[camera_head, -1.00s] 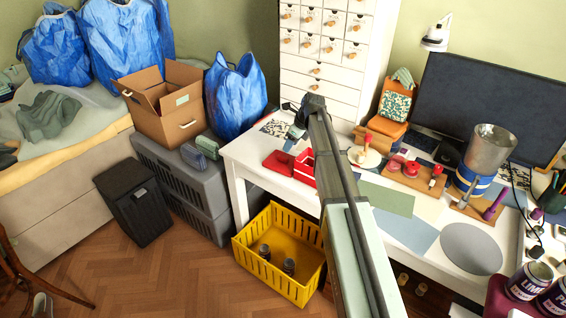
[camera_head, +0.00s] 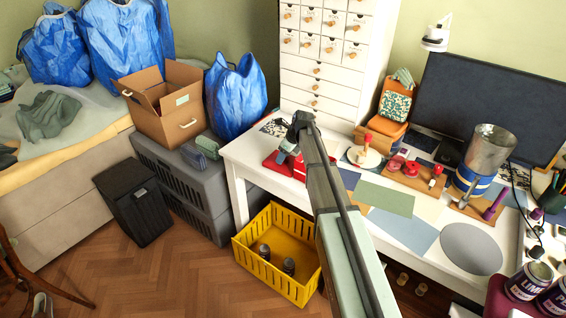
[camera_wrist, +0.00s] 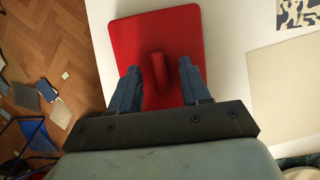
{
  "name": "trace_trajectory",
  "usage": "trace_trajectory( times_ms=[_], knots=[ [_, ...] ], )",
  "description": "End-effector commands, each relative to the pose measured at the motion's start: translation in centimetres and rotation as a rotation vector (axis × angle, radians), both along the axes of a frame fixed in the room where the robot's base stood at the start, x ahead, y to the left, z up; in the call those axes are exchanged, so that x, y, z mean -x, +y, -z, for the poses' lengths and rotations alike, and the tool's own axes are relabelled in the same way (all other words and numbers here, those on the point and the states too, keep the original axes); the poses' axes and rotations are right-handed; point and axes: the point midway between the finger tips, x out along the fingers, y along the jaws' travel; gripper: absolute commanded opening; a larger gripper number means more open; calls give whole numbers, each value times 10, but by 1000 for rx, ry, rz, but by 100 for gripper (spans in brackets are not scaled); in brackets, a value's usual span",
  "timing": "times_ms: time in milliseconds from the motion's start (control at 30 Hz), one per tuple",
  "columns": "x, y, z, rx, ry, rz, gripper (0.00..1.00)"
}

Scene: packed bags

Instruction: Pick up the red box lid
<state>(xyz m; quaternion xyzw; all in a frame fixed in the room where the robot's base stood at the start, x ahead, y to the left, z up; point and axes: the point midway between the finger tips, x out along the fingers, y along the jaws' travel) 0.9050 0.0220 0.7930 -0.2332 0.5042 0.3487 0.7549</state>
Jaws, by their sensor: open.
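The red box lid (camera_head: 272,167) lies flat on the white desk near its left edge. In the wrist view the lid (camera_wrist: 158,30) is a red rounded rectangle with a raised bar handle (camera_wrist: 160,73) in its middle. My gripper (camera_wrist: 160,78) is open, its two blue-grey fingers on either side of the handle with gaps visible. In the head view my gripper (camera_head: 282,155) is over the lid and hides part of it. I cannot tell whether the fingers touch the lid.
The white desk (camera_head: 240,152) ends just left of the lid. A yellow crate (camera_head: 262,272) stands on the floor below. A white round piece with a red-topped handle (camera_head: 365,156), flat sheets (camera_head: 385,198) and a patterned card (camera_head: 275,127) lie around.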

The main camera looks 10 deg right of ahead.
Motion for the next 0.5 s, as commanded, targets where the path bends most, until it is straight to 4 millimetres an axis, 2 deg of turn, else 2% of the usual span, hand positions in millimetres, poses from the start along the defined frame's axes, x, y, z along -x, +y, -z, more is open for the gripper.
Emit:
trace_trajectory(
  times_ms=[133, 500],
  knots=[
    [0, 0, 0, 0, 0, 0, 46],
    [0, 0, 0, 0, 0, 0, 10]
  ],
)
